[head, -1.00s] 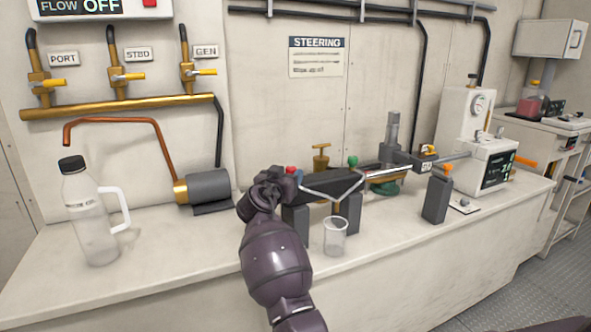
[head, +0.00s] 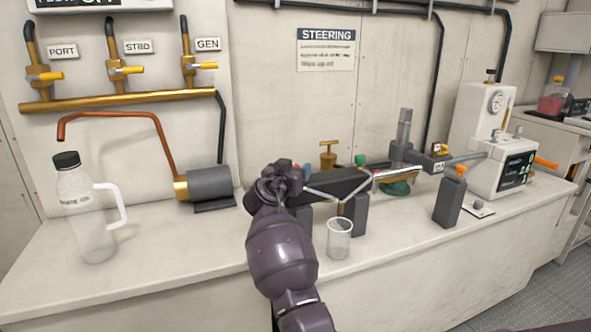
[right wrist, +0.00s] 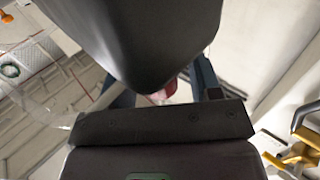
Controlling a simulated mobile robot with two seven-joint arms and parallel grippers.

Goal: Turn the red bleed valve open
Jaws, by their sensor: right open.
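The red bleed valve is almost wholly hidden behind my right gripper (head: 280,176) in the head view. In the right wrist view a small red part (right wrist: 168,90) shows between the fingers, below a large dark rounded body that blocks much of the picture. My right gripper is open at the left end of the dark steering cylinder (head: 336,186). Whether its fingers touch the red part cannot be told. A green cap (head: 360,160) sits further right on the cylinder. My left gripper is not in view.
A clear cup (head: 339,238) stands in front of the cylinder. A translucent jug (head: 86,212) and a grey motor (head: 208,183) are at left. A dark block with an orange top (head: 449,198) stands at right. The bench front is clear.

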